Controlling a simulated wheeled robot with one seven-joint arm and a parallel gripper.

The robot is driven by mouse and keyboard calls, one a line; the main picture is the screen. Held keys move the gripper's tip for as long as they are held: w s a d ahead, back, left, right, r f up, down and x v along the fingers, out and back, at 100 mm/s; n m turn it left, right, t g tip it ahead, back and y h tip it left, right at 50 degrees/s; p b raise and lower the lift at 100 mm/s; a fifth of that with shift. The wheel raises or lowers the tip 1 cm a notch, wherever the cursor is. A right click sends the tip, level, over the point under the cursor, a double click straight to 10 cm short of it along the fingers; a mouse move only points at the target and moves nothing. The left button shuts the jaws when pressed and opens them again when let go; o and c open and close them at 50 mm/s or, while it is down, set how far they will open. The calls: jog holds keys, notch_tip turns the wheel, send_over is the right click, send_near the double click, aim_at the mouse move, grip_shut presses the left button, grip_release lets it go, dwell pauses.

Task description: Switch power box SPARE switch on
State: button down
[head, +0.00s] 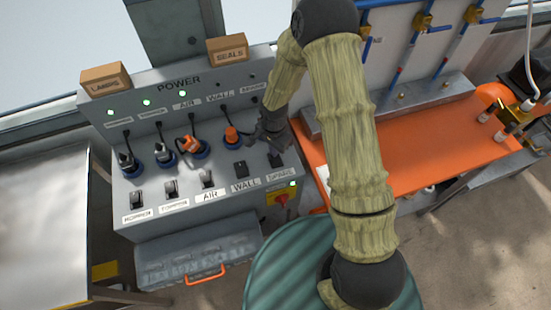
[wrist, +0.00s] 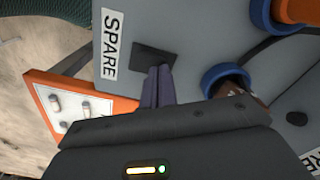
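The grey power box (head: 220,95) stands at the left of the head view, with a row of labelled switches along its lower front. The SPARE switch (head: 275,159) is the rightmost, above its SPARE label (head: 280,174). In the wrist view, the dark SPARE switch (wrist: 143,52) sits beside the SPARE label (wrist: 112,45). My gripper (wrist: 158,70) has its two fingers together, with the tips over the switch's edge. Contact cannot be told. Nothing shows between the fingers. The fingers partly hide the switch, and its lever position is unclear. My gripper also shows in the head view (head: 269,140).
The WALL switch (head: 240,169) is just left of SPARE. Plugs in blue-ringed sockets stand above the switches, including an orange one (head: 232,134). A red knob on yellow (head: 282,199) is below SPARE. Three green lamps are lit; the WALL and SPARE lamps look dark. An orange bench (head: 400,160) adjoins.

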jog(key=shift+f, duration=0.15)
jog(key=shift+r+p, duration=2.25)
jog(key=shift+r, duration=1.3)
jog(key=s+d+r+n+t, duration=0.1)
jog(key=s+d+r+n, duration=0.3)
jog(key=r, duration=0.5)
jog(key=s+d+r+n+t+b, duration=0.1)
jog(key=s+d+r+n, duration=0.3)
jog(key=s+d+r, duration=0.4)
jog(key=shift+s+d+r+n+t+b, duration=0.3)
jog(key=shift+d+r+n, duration=0.1)
jog(key=shift+d+r, duration=0.35)
jog(key=shift+w+f, duration=0.1)
jog(key=shift+w, duration=0.1)
